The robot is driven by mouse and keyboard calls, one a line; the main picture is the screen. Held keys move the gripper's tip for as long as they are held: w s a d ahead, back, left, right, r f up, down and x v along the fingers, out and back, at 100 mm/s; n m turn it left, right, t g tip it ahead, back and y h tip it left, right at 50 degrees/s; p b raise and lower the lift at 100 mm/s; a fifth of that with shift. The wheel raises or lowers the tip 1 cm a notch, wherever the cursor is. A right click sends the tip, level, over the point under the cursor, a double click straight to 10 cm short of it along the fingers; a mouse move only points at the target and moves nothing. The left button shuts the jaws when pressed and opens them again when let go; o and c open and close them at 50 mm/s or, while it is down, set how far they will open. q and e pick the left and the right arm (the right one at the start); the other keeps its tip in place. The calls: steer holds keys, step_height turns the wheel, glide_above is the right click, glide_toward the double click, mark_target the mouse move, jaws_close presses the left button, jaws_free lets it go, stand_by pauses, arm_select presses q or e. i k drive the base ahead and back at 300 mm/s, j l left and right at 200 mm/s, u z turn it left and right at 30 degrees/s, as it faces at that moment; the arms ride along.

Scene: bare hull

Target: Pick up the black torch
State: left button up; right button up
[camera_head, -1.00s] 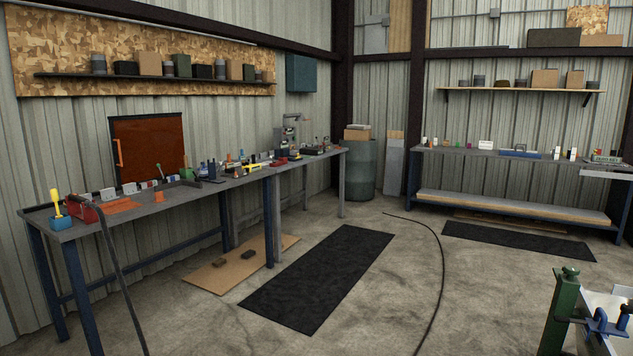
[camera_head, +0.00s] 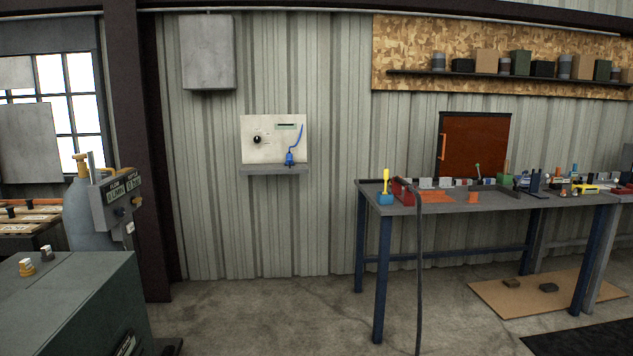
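I cannot make out a black torch for certain in this view. A dark hose or cable (camera_head: 419,270) hangs from beside the red box (camera_head: 402,192) on the left part of the workbench (camera_head: 450,208) down to the floor; what its upper end joins is too small to tell. Small dark items (camera_head: 536,182) stand farther right on the bench, too small to name. A blue device with a blue cord (camera_head: 290,157) is at a pale wall panel (camera_head: 262,140). Neither of my grippers is in view.
A dark green cabinet (camera_head: 75,300) fills the lower left, with a gas cylinder (camera_head: 85,215) and grey control box behind it. A brown board (camera_head: 510,295) lies under the bench. The concrete floor (camera_head: 270,310) between cabinet and bench is clear.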

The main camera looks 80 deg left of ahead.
mark_target(398, 179)
steer(key=u, duration=4.5)
steer(key=z, duration=2.4)
steer(key=i+l, duration=0.3)
steer(key=i, duration=0.2)
steer(key=i+l, duration=0.3)
steer(key=i, duration=0.25)
steer(key=i+l+u, duration=0.1)
steer(key=i+l, duration=0.2)
steer(key=i, duration=0.2)
